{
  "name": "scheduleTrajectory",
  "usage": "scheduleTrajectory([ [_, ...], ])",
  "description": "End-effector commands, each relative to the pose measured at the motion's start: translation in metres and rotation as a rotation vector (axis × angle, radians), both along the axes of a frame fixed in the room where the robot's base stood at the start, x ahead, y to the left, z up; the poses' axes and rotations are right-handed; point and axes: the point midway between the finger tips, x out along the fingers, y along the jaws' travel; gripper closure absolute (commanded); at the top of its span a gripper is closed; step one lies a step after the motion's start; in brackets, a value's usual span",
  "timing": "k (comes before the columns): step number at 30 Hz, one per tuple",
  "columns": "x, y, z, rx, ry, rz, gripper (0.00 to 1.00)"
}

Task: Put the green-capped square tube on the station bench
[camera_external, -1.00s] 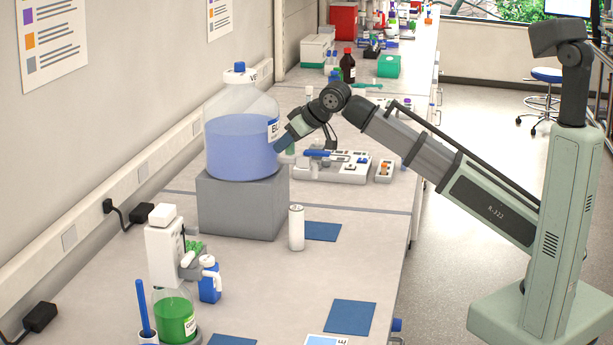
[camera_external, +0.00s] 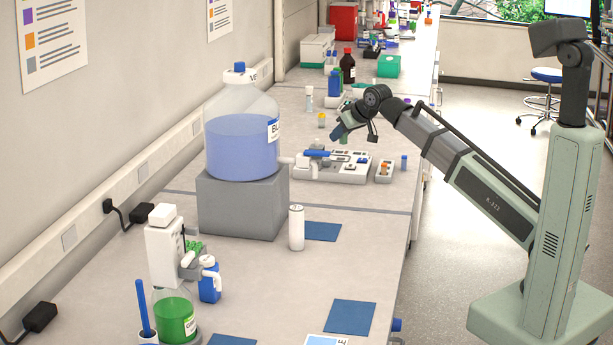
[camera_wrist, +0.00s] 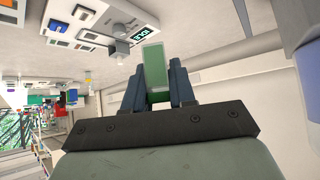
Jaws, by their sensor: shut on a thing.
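My gripper (camera_external: 340,136) is shut on a green tube (camera_wrist: 154,68), which shows between the two dark fingers in the wrist view. Its far end sticks out past the fingertips. In the external view the tube (camera_external: 344,140) hangs just under the fingers, above the back of a white station (camera_external: 345,177) with a blue part on it. The tube looks apart from the station. Whether it has a cap cannot be told. The bench top (camera_external: 255,270) is pale grey. The station also shows at the top of the wrist view (camera_wrist: 92,22).
A large bottle of blue liquid (camera_external: 240,150) stands on a grey block (camera_external: 240,208), left of the gripper. A small rack (camera_external: 384,172) lies right of the station. Small containers (camera_external: 321,120) and a brown bottle (camera_external: 348,68) stand behind. A white can (camera_external: 296,228) stands in front.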

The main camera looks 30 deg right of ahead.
Motion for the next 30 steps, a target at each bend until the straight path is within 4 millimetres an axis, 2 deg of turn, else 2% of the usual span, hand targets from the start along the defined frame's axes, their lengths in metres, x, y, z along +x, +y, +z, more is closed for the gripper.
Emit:
scheduleTrajectory([
  [1, 0.005, -0.019, -0.007, 0.000, 0.001, -0.023, 1.00],
  [6, 0.020, -0.075, -0.024, 0.000, 0.001, -0.091, 1.00],
  [12, 0.029, -0.131, -0.041, -0.001, 0.001, -0.159, 1.00],
  [18, 0.032, -0.163, -0.049, 0.000, 0.000, -0.199, 1.00],
  [25, 0.033, -0.180, -0.056, 0.000, 0.001, -0.221, 1.00],
  [28, 0.039, -0.187, -0.064, 0.000, 0.001, -0.229, 1.00],
  [30, 0.047, -0.199, -0.072, 0.000, 0.001, -0.246, 1.00],
])
